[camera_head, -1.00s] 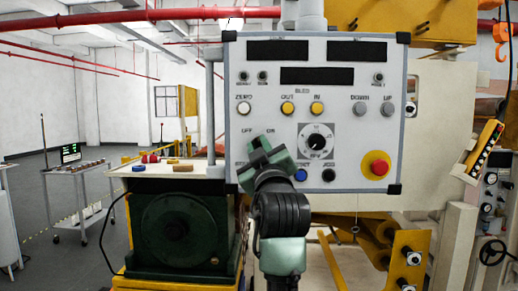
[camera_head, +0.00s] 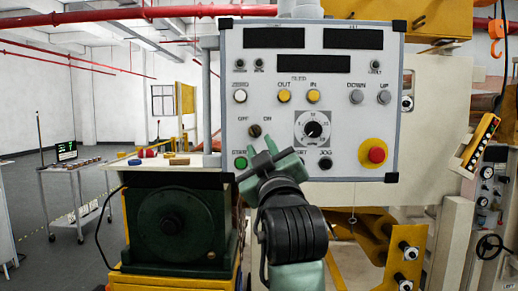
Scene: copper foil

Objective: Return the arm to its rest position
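My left arm comes up from the bottom middle, and its green gripper (camera_head: 262,150) is in front of the lower left part of the grey control panel (camera_head: 345,90). The gripper is just below the OFF/ON knob (camera_head: 255,131) in the picture and right of the green START button (camera_head: 240,163). It covers part of the bottom button row. Whether it touches the panel cannot be told. My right gripper is not in view.
A red emergency button (camera_head: 376,154) on a yellow base is at the panel's lower right. A dark green motor housing (camera_head: 180,225) stands at the lower left below a pale ledge. A cart (camera_head: 75,170) stands farther left. Yellow machine parts (camera_head: 405,260) are at the lower right.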

